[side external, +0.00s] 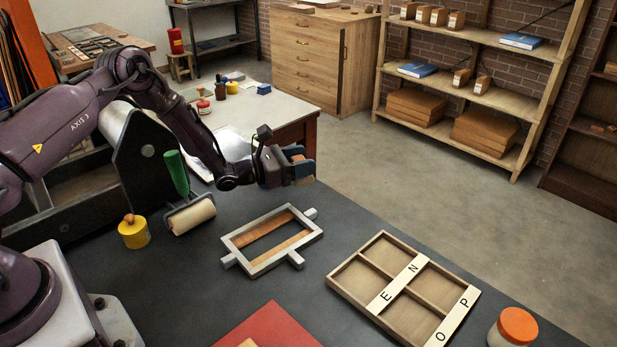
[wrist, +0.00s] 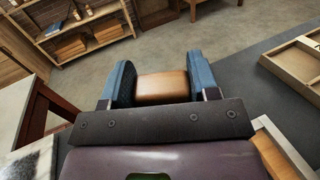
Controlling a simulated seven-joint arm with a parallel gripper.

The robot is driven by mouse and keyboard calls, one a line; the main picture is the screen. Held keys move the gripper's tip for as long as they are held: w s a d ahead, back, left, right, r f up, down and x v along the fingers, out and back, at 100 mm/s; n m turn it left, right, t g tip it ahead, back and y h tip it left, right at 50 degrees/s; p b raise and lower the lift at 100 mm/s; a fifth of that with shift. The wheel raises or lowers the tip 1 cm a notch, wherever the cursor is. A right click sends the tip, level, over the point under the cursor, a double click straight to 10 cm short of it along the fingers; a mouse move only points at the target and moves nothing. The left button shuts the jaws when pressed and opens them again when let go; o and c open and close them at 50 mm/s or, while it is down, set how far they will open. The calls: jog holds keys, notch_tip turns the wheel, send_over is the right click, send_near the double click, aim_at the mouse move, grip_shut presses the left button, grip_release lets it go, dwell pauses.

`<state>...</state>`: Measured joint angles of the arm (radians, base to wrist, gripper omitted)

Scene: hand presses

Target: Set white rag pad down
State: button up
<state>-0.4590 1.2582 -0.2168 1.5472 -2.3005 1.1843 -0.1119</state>
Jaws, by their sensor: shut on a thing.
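My gripper (side external: 299,167) is above the dark bench, near its far edge, up and behind the white frame. In the wrist view, its two blue fingers (wrist: 161,82) are closed on the sides of a tan-brown, rounded block-like thing (wrist: 161,88). Only a small tan part of this held thing shows in the side view, between the fingers. I see no white on it, so I cannot tell whether it is the white rag pad; its underside is hidden. It appears clear of the bench.
The white frame (side external: 232,252) with wooden strips lies on the dark bench (side external: 335,225). A letter tray (side external: 340,285) is to its right. A green-handled roller (side external: 193,215) and yellow jar (side external: 134,233) stand left. An orange-lidded jar (side external: 517,327) and red sheet (side external: 270,328) are in front.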

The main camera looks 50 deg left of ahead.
jog(key=w+f, duration=0.2)
jog(key=f, duration=0.1)
jog(key=shift+w+a, duration=0.1)
jog(key=shift+w, duration=0.1)
jog(key=shift+w+f, duration=0.1)
jog(key=shift+f, duration=1.4)
jog(key=o, duration=0.7)
jog(key=shift+f, duration=0.15)
jog(key=shift+c, duration=0.2)
